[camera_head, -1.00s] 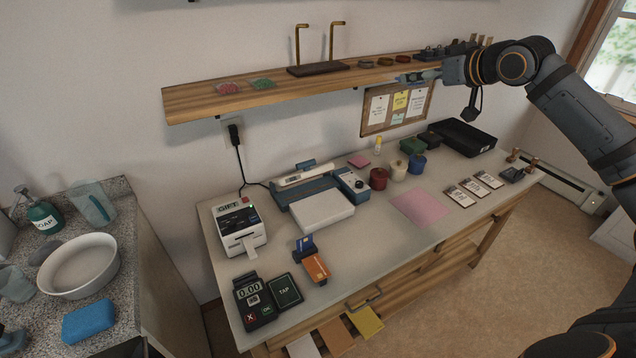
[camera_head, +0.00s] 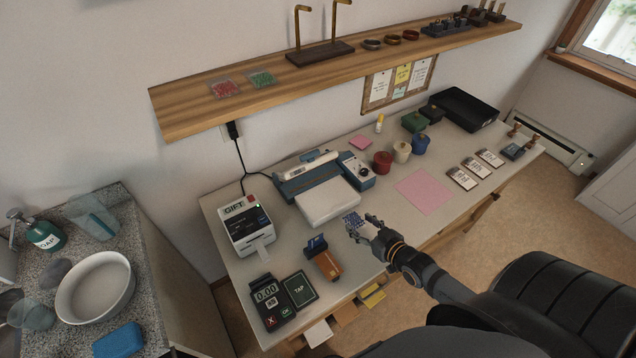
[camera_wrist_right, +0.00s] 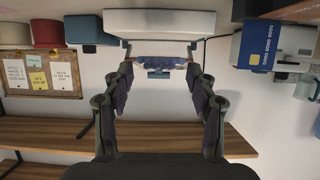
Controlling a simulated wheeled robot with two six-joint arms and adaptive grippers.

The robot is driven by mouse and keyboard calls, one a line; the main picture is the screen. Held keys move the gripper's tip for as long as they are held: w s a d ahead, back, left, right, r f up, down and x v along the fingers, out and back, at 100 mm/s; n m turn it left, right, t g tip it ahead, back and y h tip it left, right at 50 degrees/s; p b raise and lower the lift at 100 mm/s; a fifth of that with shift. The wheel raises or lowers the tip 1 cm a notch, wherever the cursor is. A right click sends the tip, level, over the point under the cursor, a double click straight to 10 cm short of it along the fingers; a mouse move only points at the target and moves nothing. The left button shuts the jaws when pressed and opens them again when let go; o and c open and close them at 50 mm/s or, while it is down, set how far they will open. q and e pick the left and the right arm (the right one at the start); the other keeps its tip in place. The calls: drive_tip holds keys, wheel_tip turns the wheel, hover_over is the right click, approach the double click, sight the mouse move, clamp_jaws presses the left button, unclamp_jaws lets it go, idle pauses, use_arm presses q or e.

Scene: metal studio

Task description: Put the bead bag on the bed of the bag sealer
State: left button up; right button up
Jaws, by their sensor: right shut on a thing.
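The bead bag (camera_head: 351,218), small and blue, is in my right gripper (camera_head: 361,226), which is shut on it in the head view. The gripper holds it just right of the bag sealer's white bed (camera_head: 328,203), apart from it in the picture. The bag sealer (camera_head: 310,175) is blue with a pale raised arm across its back. In the right wrist view, the blue bead bag (camera_wrist_right: 160,61) shows between the fingertips, with the white bed (camera_wrist_right: 160,24) beyond it. My left gripper is not in view.
A gift label printer (camera_head: 246,226) stands left of the sealer. A card holder (camera_head: 326,264) and payment terminal (camera_head: 270,300) stand in front. Red (camera_head: 224,88) and green (camera_head: 262,79) bead bags lie on the shelf (camera_head: 200,112). A pink sheet (camera_head: 425,190) lies to the right.

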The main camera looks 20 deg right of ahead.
drive_tip(key=w+b, duration=0.2)
drive_tip(key=w, duration=0.1)
drive_tip(key=w+b, duration=0.3)
drive_tip(key=w+a+f+b, duration=0.1)
drive_tip(key=w+b, duration=0.1)
drive_tip(key=w, duration=0.1)
drive_tip(key=shift+w+f, duration=0.1)
drive_tip(key=shift+w, duration=0.05)
drive_tip(key=b, duration=0.6)
hover_over(328, 197)
drive_tip(key=shift+s+r, duration=0.3)
drive_tip(key=shift+s, duration=0.15)
drive_tip(key=shift+w+r, duration=0.25)
drive_tip(key=shift+w, duration=0.15)
wheel_tip(328, 197, down, 4)
drive_tip(key=b, duration=0.4)
drive_tip(key=shift+r, duration=0.25)
drive_tip(key=shift+s, duration=0.1)
drive_tip(key=o, duration=1)
